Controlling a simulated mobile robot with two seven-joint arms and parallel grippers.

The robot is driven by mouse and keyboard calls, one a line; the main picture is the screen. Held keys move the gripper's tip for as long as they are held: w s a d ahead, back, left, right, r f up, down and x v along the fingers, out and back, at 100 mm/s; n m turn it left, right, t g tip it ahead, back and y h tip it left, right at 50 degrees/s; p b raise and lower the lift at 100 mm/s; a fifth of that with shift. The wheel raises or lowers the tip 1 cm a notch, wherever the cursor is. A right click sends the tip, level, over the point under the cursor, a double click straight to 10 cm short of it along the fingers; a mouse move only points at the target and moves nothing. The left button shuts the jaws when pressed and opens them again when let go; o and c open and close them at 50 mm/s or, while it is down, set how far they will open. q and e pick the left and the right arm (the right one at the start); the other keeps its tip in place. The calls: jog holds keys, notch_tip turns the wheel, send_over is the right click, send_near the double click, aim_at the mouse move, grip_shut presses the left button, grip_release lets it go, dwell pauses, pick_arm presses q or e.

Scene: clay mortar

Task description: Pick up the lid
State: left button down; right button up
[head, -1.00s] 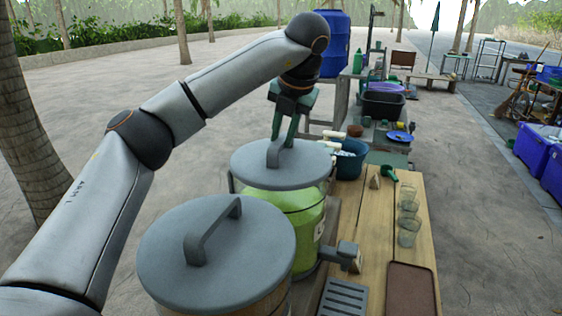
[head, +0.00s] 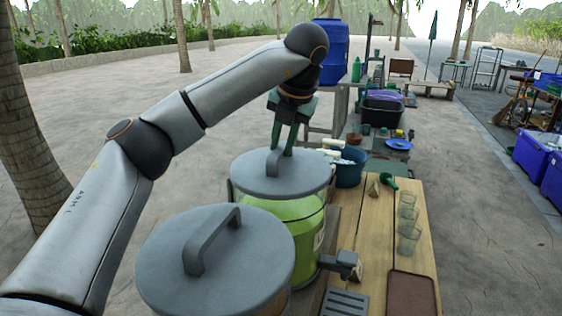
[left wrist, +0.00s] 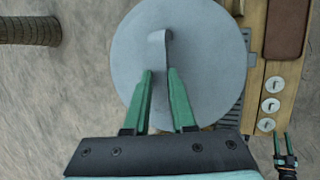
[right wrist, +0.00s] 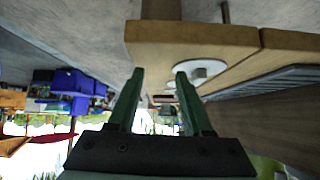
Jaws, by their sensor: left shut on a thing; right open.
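A round grey lid (head: 262,181) with a raised bar handle covers the far glass jar (head: 306,225) of green liquid. My left gripper (head: 280,150) comes down from above and is shut on that handle. In the left wrist view the lid (left wrist: 215,70) lies under the fingers, and the handle (left wrist: 159,37) passes between the fingertips (left wrist: 161,73). Whether the lid is clear of the jar rim cannot be told. A second grey lid (head: 250,265) with a handle sits on the nearer container. My right gripper (right wrist: 158,72) is open and empty, outside the head view.
A wooden bench (head: 385,260) stands right of the jar, with several clear glasses (head: 408,239), a brown tray (head: 411,295) and a green scoop (head: 388,181). The jar's tap (head: 340,263) sticks out over the bench. A blue tub (head: 351,172) stands behind. Open paving lies left.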

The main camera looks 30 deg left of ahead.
aim_at(282, 149)
pick_arm(q)
jog(key=shift+r, duration=0.1)
notch_tip(282, 149, up, 10)
dwell(0.7)
